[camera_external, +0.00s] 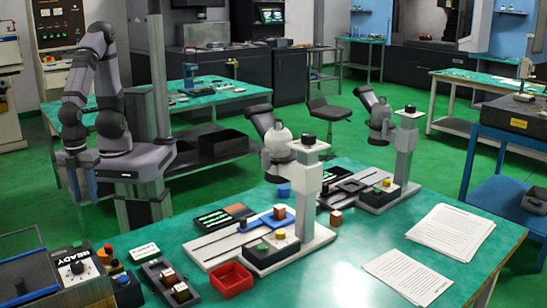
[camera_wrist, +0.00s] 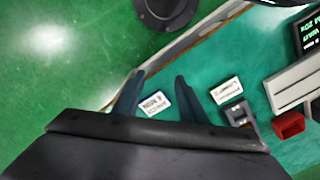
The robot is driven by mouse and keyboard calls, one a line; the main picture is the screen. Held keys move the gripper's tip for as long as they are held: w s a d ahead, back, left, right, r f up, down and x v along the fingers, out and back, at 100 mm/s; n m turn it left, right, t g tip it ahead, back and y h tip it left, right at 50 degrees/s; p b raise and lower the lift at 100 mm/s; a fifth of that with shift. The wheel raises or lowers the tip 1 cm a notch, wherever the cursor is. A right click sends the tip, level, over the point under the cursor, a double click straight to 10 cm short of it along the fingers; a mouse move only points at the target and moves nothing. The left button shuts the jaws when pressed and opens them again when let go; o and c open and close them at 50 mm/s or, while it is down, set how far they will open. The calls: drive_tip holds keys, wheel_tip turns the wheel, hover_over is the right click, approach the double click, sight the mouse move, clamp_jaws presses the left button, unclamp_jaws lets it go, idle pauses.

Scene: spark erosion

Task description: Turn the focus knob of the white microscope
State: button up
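The white microscope (camera_external: 308,185) stands on the green table in the external view, with a pale column, a white base plate and an eyepiece head tilted to the left. A black knob (camera_external: 308,139) sits on top of its column. A green knob (camera_external: 262,246) and a yellow knob (camera_external: 279,234) sit on a dark box on its base; I cannot tell which is the focus knob. In the wrist view part of its white base (camera_wrist: 292,84) shows at the right edge. My gripper (camera_external: 82,188) hangs well left of it; its fingers (camera_wrist: 159,75) are apart and empty.
A red tray (camera_external: 231,279) and a dark holder with small blocks (camera_external: 170,283) lie at the front. Papers (camera_external: 450,232) lie at the right. A READY control box (camera_external: 78,268) is at the left.

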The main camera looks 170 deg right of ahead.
drive_tip(key=o, duration=0.3)
drive_tip(key=w+a+r+n+t+p, duration=0.1)
drive_tip(key=w+a+r+n+p, duration=0.35)
drive_tip(key=w+a+r, duration=0.75)
drive_tip(key=w+a+r+n+p, duration=0.1)
drive_tip(key=w+a+r+p, duration=0.2)
drive_tip(key=a, duration=0.9)
wheel_tip(320, 180, up, 12)
drive_tip(key=r+n+y+p, duration=0.1)
drive_tip(key=n+y+p, duration=0.3)
drive_tip(key=n+p, duration=0.45)
hover_over(308, 134)
drive_tip(key=s+d, duration=0.1)
drive_tip(key=d, duration=0.2)
drive_tip(key=shift+m+t, duration=0.3)
drive_tip(key=shift+t, duration=0.1)
drive_tip(key=shift+p+x, duration=2.25)
drive_tip(key=shift+x, duration=1.6)
